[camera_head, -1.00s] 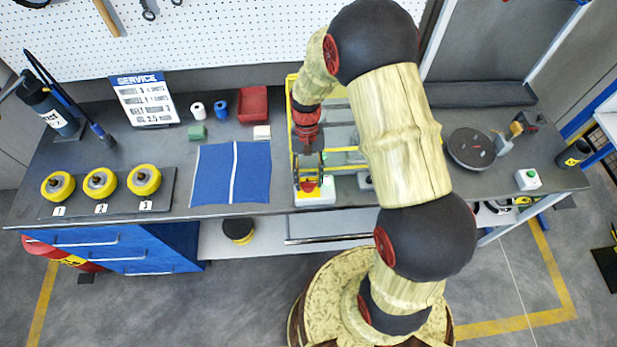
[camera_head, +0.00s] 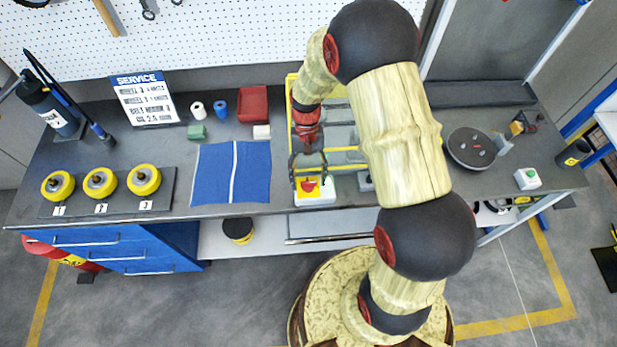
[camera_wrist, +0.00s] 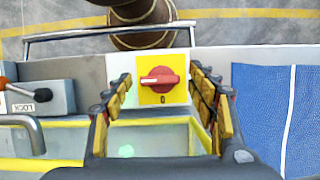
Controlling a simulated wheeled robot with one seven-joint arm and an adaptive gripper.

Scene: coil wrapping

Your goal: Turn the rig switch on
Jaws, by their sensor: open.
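The rig switch is a red rotary knob (camera_wrist: 160,80) on a yellow plate, mounted on a white box. In the wrist view its handle lies roughly level across the plate, and a "0" mark shows below it. In the head view the switch (camera_head: 308,185) is at the front edge of the bench, just in front of the yellow-framed rig (camera_head: 292,130). My gripper (camera_wrist: 162,88) is open, with its yellow-padded fingers to the left and right of the knob in the picture. It holds nothing. In the head view my gripper (camera_head: 308,168) is just behind the knob; contact cannot be told.
A grey block with a LOCK label and lever (camera_wrist: 45,98) is left of the switch in the wrist view. A blue mat (camera_head: 212,172) lies left of the rig. Several yellow rollers (camera_head: 100,182) sit farther left. A green-button box (camera_head: 527,179) stands at the right.

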